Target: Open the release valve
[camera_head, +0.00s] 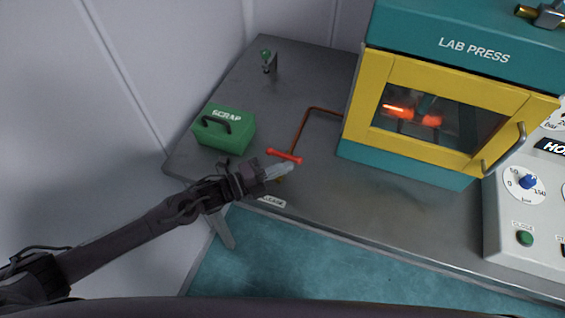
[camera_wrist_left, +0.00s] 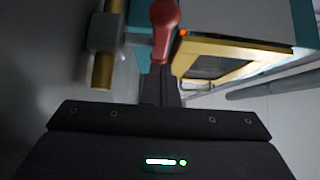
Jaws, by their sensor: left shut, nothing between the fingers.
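The release valve has a red bar handle (camera_head: 284,156) above the table's front edge, at the end of a copper pipe (camera_head: 303,128) that runs from the press. A small brass part (camera_head: 280,179) shows under the handle. My left gripper (camera_head: 286,169) is shut and empty, its fingertips close beside the handle on the near side. In the left wrist view, the rounded red handle end (camera_wrist_left: 165,14) is right at my shut fingers (camera_wrist_left: 160,84); I cannot tell whether they touch. A label (camera_head: 271,201) on the table edge is partly readable. My right gripper is not in view.
A green SCRAP box (camera_head: 226,130) stands left of the valve. The yellow and teal lab press (camera_head: 400,153) stands right, its door closed, glowing inside. A control panel (camera_head: 510,225) is at far right. The grey table (camera_head: 400,215) is bare before the press.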

